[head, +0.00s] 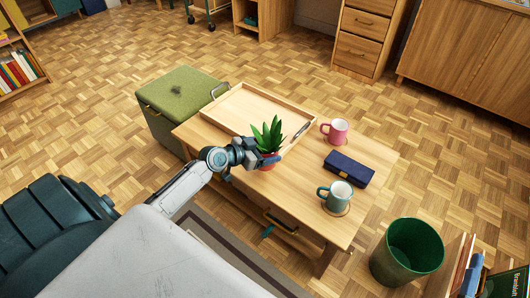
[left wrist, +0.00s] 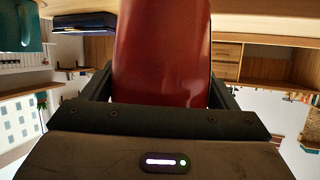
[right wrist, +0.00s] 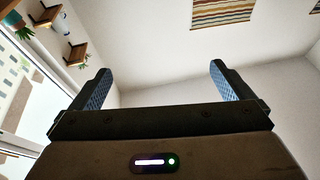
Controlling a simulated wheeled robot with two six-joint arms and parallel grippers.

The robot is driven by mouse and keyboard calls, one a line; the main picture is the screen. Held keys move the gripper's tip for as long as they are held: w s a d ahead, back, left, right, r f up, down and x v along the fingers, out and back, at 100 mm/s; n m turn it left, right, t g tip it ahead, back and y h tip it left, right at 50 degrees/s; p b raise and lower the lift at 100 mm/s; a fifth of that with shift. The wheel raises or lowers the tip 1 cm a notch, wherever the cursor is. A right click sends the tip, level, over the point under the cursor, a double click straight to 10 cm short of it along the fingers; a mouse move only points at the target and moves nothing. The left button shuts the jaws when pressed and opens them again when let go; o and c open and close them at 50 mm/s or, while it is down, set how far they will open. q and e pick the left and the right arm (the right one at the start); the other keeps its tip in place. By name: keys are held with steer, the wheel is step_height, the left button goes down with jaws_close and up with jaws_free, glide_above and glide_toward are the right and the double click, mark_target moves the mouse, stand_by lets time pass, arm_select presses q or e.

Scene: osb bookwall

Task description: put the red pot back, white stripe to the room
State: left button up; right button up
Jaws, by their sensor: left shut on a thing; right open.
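The red pot (head: 268,165) with a green spiky plant (head: 268,135) is at the left part of the low wooden table, beside the tray. My left gripper (head: 262,157) is shut on it. In the left wrist view the glossy red pot (left wrist: 160,55) fills the space between the fingers. I see no white stripe on the sides that show. Whether the pot touches the tabletop, I cannot tell. My right gripper (right wrist: 162,85) is open and empty in the right wrist view, facing wall and ceiling; it is outside the head view.
On the table (head: 310,212) are a wooden tray (head: 236,118), a pink mug (head: 335,131), a dark blue case (head: 349,169) and a teal mug (head: 336,196). A green ottoman (head: 180,92) stands at its left end, a green bin (head: 408,252) at its right. Parquet floor is clear behind.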

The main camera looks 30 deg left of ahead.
arm_select(q)
steer(key=s+d+p, duration=0.1)
steer(key=s+d, duration=0.3)
steer(key=s, duration=0.2)
steer(key=s+d+r+p, duration=0.1)
steer(key=s+d, duration=0.3)
steer(key=s, duration=0.3)
steer(key=shift+s+r, duration=0.2)
steer(key=shift+s, duration=0.05)
arm_select(e)
steer(key=s+a+f+g, duration=0.1)
steer(key=s+f+g, duration=0.3)
steer(key=f+g, duration=0.4)
steer(key=shift+f+m, duration=0.4)
steer(key=shift+f, duration=1.95)
